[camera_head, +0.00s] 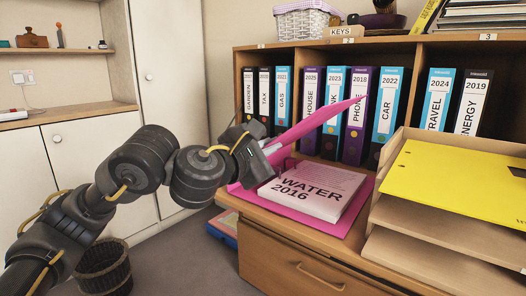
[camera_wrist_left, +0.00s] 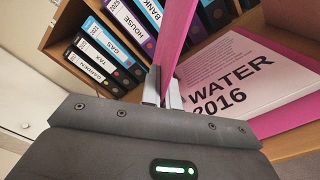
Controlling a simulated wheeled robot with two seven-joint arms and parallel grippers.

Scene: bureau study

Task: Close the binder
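The pink binder (camera_head: 350,219) lies open on the desk top, with a white paper stack marked WATER 2016 (camera_head: 318,190) in it. Its pink cover (camera_head: 322,116) stands raised at a slant over the left and back side of the stack. My left gripper (camera_head: 272,151) is at the cover's left edge. In the left wrist view the two fingers (camera_wrist_left: 163,92) sit on either side of the cover (camera_wrist_left: 176,40) and pinch it. The binder's rings are mostly hidden in the head view. My right gripper is not in view.
Upright labelled binders (camera_head: 332,105) fill the shelf behind. A wooden letter tray (camera_head: 421,222) with a yellow folder (camera_head: 460,183) stands close on the right. A drawer (camera_head: 300,268) is below the desk top. A wicker basket (camera_head: 104,270) stands on the floor at left.

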